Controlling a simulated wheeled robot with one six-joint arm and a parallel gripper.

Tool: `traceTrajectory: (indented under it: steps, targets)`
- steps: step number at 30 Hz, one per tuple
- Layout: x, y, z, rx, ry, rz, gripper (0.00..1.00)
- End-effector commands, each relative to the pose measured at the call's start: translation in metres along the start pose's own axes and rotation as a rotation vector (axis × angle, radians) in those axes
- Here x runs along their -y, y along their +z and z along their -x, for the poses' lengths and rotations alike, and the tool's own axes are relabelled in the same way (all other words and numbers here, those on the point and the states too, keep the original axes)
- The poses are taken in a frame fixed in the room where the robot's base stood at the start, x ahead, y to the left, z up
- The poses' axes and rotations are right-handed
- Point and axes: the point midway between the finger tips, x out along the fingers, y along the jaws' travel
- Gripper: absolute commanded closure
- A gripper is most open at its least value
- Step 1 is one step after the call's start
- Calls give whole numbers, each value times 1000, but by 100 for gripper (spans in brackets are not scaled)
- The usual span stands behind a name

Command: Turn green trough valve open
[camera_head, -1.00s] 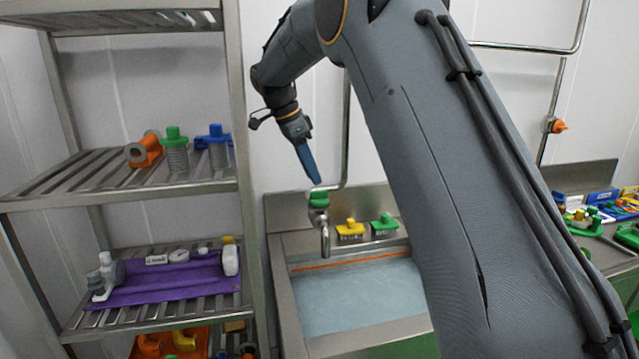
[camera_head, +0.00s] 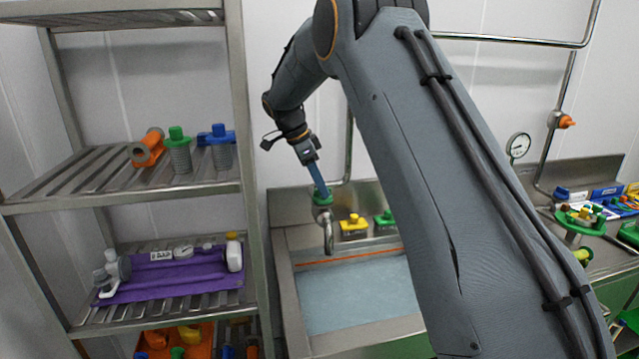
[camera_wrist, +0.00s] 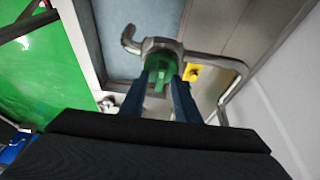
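The green trough valve (camera_head: 322,199) sits on the steel spout fitting at the back of the trough (camera_head: 285,290). In the head view, my gripper (camera_head: 321,190) points down at it with its blue fingers reaching the green cap. In the wrist view, the valve's green cap (camera_wrist: 160,64) lies between the two fingertips of my gripper (camera_wrist: 158,80), one on each side. The fingers stand apart, with a gap around the narrow middle of the handle. Whether the tips touch the cap cannot be told.
A yellow block (camera_head: 353,231) and a green block (camera_head: 385,222) stand on the trough's back ledge, right of the spout. A steel shelf (camera_head: 120,200) with fittings stands left. A pipe with an orange valve (camera_head: 562,121) and a gauge (camera_head: 518,147) are right.

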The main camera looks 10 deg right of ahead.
Motion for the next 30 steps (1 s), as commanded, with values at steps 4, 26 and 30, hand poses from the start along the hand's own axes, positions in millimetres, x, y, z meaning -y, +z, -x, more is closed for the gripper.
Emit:
traceTrajectory:
  steps: [4, 26, 30]
  targets:
    - [0, 1, 0, 0, 0, 1, 71]
    - [-1, 2, 1, 0, -49, 117, 100]
    - [-2, 1, 1, 0, -93, 218, 100]
